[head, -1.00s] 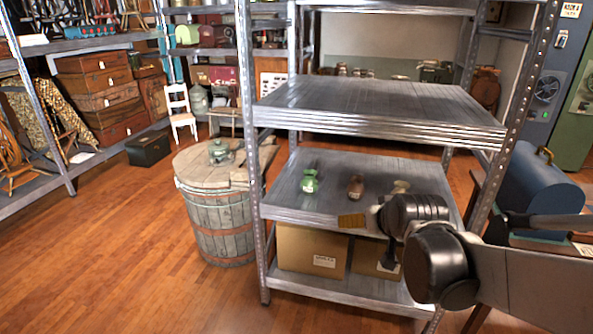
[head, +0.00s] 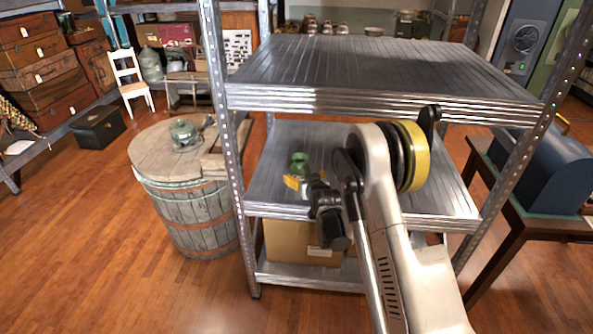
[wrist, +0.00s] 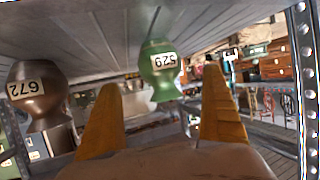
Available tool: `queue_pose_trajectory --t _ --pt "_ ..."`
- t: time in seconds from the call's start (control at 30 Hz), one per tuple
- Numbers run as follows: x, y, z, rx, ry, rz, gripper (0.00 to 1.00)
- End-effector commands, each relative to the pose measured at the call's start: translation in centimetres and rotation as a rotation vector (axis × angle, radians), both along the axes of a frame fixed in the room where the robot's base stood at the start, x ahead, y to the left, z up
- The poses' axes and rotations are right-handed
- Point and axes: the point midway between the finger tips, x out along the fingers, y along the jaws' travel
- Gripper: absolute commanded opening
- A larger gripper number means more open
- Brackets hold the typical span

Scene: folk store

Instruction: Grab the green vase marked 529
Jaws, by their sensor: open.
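The green vase marked 529 (wrist: 160,88) stands on the middle shelf. The wrist view shows it upside down, its label facing me, lined up between my fingertips with gaps at both sides. It also shows in the head view (head: 299,162), partly covered by my gripper. My gripper (wrist: 161,80) is open, with two orange fingers pointing at the vase, and nothing is held. In the head view, my gripper (head: 294,183) is at shelf level in front of the vase. A brown vase marked 672 (wrist: 38,88) is left of the fingers in the wrist view; my arm hides it in the head view.
The metal shelf's upper board (head: 380,75) hangs over the middle shelf (head: 275,190). A perforated post (head: 222,140) stands at its left front corner. A wooden barrel (head: 190,205) is to the left. A cardboard box (head: 290,240) lies below. Floor at front left is clear.

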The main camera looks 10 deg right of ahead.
Motion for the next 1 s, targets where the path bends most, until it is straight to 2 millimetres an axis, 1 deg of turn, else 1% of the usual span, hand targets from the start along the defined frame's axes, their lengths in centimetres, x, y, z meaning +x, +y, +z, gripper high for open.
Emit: queue_pose_trajectory --t 0.03,0.1,0.27,0.37,0.47,0.6,0.7,0.87,0.97,1.0 --pt "0.8 0.0 -0.6 0.000 0.000 0.000 0.96" --pt "1.7 0.1 -1.0 -0.001 0.000 0.000 0.96" --pt "2.9 0.1 -1.4 -0.001 0.001 0.000 0.96" --pt "4.1 0.1 -2.1 -0.001 0.001 0.000 0.96" --pt "5.6 0.2 -3.0 -0.001 0.001 0.000 0.96" --pt "7.2 0.2 -3.4 0.000 0.001 0.000 0.96" --pt "7.5 0.2 -3.3 0.000 0.001 0.000 0.96" --pt "7.5 0.2 -3.2 0.000 0.001 0.000 0.96" --pt "7.5 0.2 -3.2 0.000 0.001 0.000 0.68" --pt "7.5 0.2 -3.2 0.000 0.001 0.000 0.56"
